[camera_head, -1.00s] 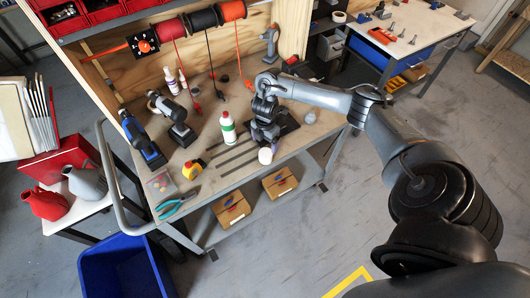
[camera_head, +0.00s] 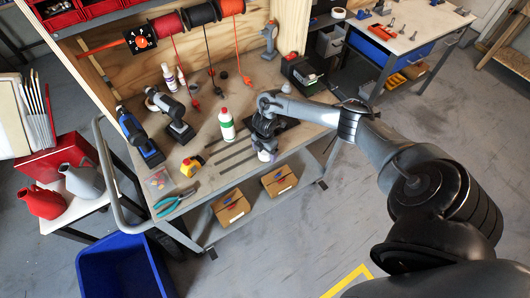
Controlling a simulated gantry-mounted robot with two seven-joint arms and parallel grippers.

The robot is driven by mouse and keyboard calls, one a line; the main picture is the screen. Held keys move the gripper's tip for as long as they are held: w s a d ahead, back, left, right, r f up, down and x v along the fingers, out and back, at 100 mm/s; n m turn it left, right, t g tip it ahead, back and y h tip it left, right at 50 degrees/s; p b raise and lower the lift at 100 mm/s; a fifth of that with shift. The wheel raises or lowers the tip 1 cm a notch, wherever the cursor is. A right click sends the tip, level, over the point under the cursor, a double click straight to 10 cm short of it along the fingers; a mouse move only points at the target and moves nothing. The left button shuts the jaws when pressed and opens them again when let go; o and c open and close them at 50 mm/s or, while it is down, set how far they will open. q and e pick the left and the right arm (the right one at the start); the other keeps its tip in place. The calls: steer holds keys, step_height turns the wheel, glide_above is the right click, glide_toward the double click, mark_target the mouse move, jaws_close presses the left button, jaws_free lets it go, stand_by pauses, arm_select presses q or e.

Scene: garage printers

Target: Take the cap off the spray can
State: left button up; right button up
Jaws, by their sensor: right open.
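A small white and purple-tinted object (camera_head: 264,156), which may be the spray can, shows at the front edge of the workbench (camera_head: 210,185). Its cap cannot be made out clearly. My right gripper (camera_head: 265,148) is open, pointing down directly over this object and hiding much of it; I cannot tell whether the fingers touch it. A white bottle with a green label and a red top (camera_head: 226,125) stands upright on the bench, left of my right gripper. My left gripper is not in view.
Two cardboard boxes (camera_head: 231,207) sit on the shelf below. A blue bin (camera_head: 122,270) stands on the floor.

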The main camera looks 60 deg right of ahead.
steer(key=shift+f, duration=0.1)
steer(key=shift+c, duration=0.2)
steer(key=c, duration=1.1)
